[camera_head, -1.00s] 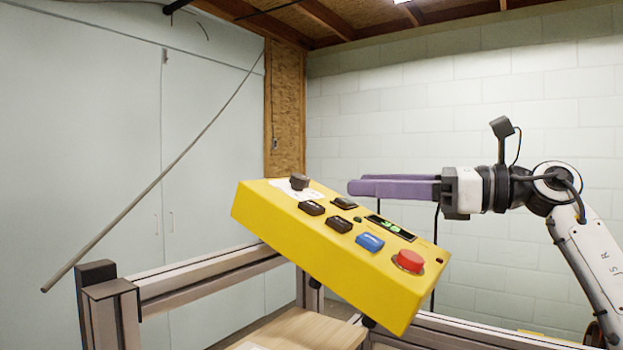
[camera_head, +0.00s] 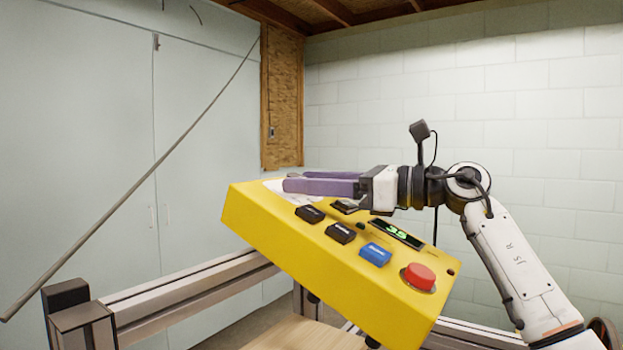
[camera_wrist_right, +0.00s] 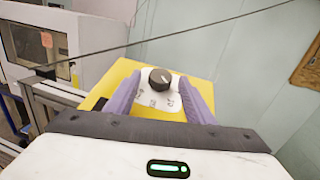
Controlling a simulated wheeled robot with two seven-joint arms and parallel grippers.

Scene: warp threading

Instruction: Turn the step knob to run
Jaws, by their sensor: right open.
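The yellow control box (camera_head: 300,255) is tilted, with its button face up. The black step knob (camera_wrist_right: 160,77) with a white pointer mark stands on a white label plate (camera_wrist_right: 157,98) in the right wrist view. In the head view the knob is hidden behind my right gripper's purple fingers. My right gripper (camera_head: 288,184) is open over the far left end of the box. In the wrist view its fingers lie left and right of the knob, with visible gaps. The label's writing is too small to read. My left gripper is out of view.
The box also carries dark buttons (camera_head: 341,232), a blue button (camera_head: 375,254), a red stop button (camera_head: 419,276) and a lit green display (camera_head: 397,234). A metal frame rail (camera_head: 190,286) runs behind. A thin rod (camera_head: 135,180) slants across the left.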

